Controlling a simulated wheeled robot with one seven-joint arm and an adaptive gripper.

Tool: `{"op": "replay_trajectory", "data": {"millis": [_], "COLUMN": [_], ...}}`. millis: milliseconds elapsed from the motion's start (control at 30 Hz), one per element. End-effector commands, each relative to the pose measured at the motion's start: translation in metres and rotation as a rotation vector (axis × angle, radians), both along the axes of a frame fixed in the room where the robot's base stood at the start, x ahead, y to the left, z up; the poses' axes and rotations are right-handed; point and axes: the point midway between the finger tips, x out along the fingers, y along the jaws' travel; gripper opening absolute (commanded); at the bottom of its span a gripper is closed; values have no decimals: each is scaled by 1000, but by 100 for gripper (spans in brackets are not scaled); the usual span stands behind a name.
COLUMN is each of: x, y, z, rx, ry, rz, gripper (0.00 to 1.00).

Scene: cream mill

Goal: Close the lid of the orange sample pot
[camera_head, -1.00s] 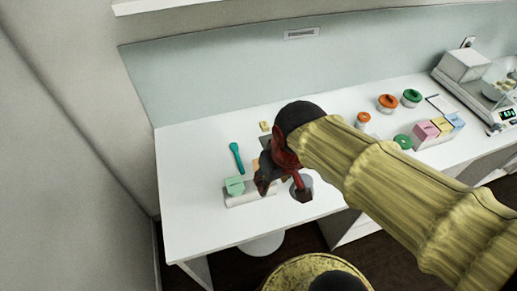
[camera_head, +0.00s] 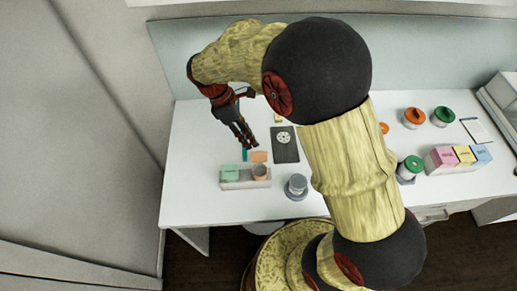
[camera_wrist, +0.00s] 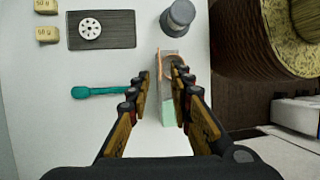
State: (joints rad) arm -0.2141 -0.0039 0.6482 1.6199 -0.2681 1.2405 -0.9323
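The orange sample pot (camera_head: 260,173) sits at the right end of a small pale rack (camera_head: 245,184). Its orange lid (camera_head: 258,157) stands open at the back, with the round dark mouth uncovered. The pot also shows in the wrist view (camera_wrist: 178,68), partly behind a fingertip. A mint-green pot (camera_head: 230,172) with its lid down sits at the rack's left end. My gripper (camera_head: 246,139) is above and behind the rack, pointing down, apart from the pot. In the wrist view its fingers (camera_wrist: 166,82) are spread with nothing held between them.
A grey cylinder (camera_head: 297,186) stands right of the rack. A teal tool (camera_wrist: 95,92) and a dark plate with a white disc (camera_head: 285,144) lie behind. Orange-lidded (camera_head: 414,117) and green-lidded jars and a coloured box row (camera_head: 458,158) stand at the right. The table's left is clear.

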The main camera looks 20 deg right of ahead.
Motion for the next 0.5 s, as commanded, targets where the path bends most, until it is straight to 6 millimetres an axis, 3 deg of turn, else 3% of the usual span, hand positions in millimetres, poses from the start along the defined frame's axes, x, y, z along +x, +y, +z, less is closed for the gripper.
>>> {"op": "replay_trajectory", "data": {"millis": [167,500], "x": [-4,-17], "y": [-5,-21], "z": [-13,-58], "rx": [4,5], "ry": [5,3], "rz": [12,10], "gripper": [21,21]}}
